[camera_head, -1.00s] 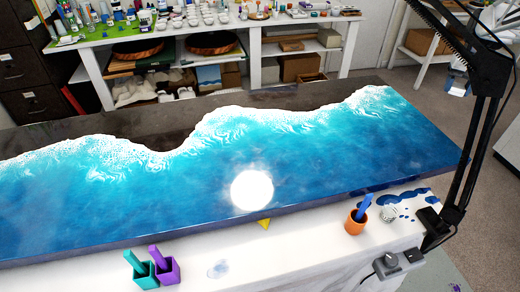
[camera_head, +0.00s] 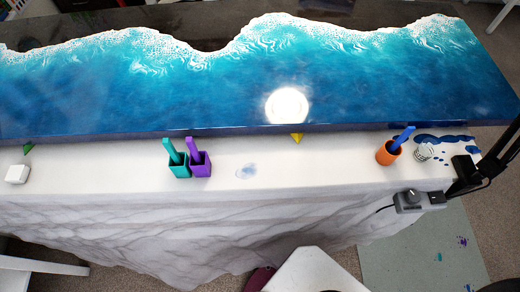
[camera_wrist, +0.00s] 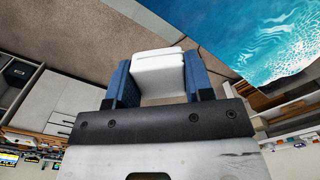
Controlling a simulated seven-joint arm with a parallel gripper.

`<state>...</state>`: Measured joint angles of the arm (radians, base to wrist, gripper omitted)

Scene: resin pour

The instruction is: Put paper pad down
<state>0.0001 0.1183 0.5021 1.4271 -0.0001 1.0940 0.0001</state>
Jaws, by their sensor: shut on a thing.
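The paper pad (camera_wrist: 158,72) is a thick white block in the wrist view. My gripper (camera_wrist: 160,66) has its two blue fingers shut on the pad, one on each side. The pad is held out over brownish-grey floor in that view, with the blue resin slab off to the upper right. Neither the gripper nor the held pad can be made out in the head view.
The glossy blue resin slab (camera_head: 200,95) lies across the white-covered table (camera_head: 310,165). A grey control box (camera_head: 413,201) is at right.

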